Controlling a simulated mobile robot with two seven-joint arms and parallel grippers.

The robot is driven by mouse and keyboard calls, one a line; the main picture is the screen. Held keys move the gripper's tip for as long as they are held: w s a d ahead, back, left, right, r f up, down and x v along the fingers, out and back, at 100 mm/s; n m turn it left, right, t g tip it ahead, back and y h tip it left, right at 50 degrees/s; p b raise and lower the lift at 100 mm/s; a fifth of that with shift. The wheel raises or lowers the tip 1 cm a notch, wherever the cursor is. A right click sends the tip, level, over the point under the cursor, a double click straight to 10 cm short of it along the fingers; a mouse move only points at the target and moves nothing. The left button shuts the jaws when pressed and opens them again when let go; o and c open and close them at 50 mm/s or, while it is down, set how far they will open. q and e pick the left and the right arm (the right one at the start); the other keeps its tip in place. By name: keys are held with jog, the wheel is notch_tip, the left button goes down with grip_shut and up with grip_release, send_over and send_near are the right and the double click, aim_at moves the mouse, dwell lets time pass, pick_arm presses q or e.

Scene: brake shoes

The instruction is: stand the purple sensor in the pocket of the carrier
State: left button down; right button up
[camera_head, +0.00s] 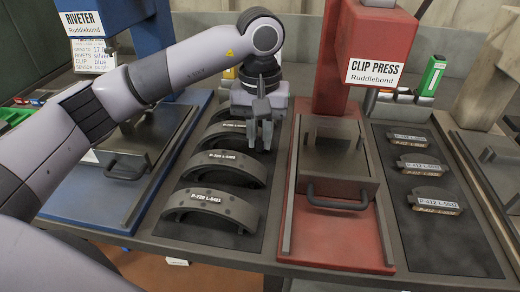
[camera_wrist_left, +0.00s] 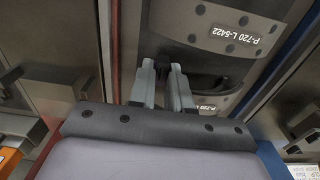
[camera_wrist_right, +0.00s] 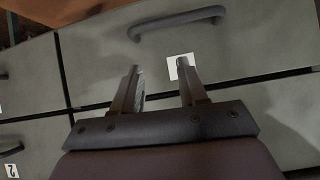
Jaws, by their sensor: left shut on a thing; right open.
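My left gripper (camera_head: 262,140) is over the dark tray of curved brake shoes, near the far shoes. In the left wrist view its two fingers (camera_wrist_left: 163,72) are close together on something small and dark, mostly hidden between the tips. I cannot make out a purple colour on it. No purple sensor shows clearly in any view, and I cannot tell which part is the carrier's pocket. The nearest brake shoe (camera_head: 212,207) and the one behind it (camera_head: 225,167) stand arched in the tray. My right gripper (camera_wrist_right: 160,68) is open and empty, in front of grey drawers.
The red clip press (camera_head: 340,225) stands right of the shoe tray, and the blue riveter (camera_head: 85,205) stands left of it. A dark tray (camera_head: 440,250) with several labelled pads lies further right. A drawer handle (camera_wrist_right: 180,22) is ahead of the right gripper.

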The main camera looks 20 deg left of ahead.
aim_at(260, 151)
pick_arm(q)
notch_tip(260, 151, down, 4)
jog(key=shift+f, duration=0.1)
jog(key=c, duration=1.1)
grip_release()
